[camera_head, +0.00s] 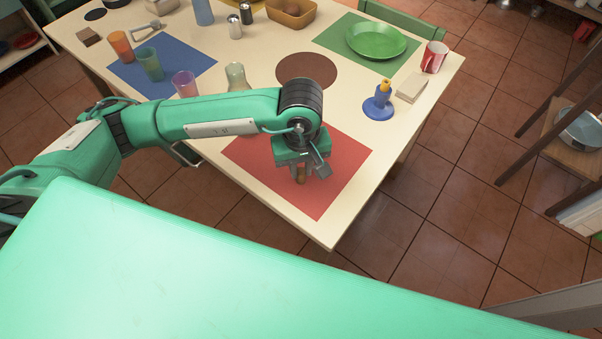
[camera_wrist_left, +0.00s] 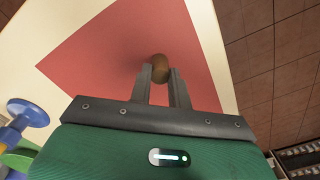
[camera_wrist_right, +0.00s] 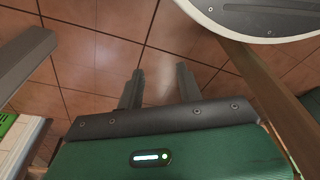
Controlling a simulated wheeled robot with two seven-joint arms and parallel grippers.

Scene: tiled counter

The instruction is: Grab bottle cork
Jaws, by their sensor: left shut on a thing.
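The bottle cork (camera_wrist_left: 160,66) is a small brown piece between the fingertips of my left gripper (camera_wrist_left: 161,75) in the left wrist view. In the head view the cork (camera_head: 301,174) shows below my left gripper (camera_head: 306,170), over the red mat (camera_head: 335,190). My left gripper is shut on it. Whether the cork still touches the mat I cannot tell. My right gripper (camera_wrist_right: 158,82) shows only in the right wrist view, with its fingers apart and nothing between them, above the tiled floor.
A clear greenish bottle (camera_head: 237,77), a brown round mat (camera_head: 306,68) and a blue candle holder (camera_head: 379,105) stand farther back. A red mug (camera_head: 434,57) is near the right edge. Glasses stand on the blue mat (camera_head: 187,62).

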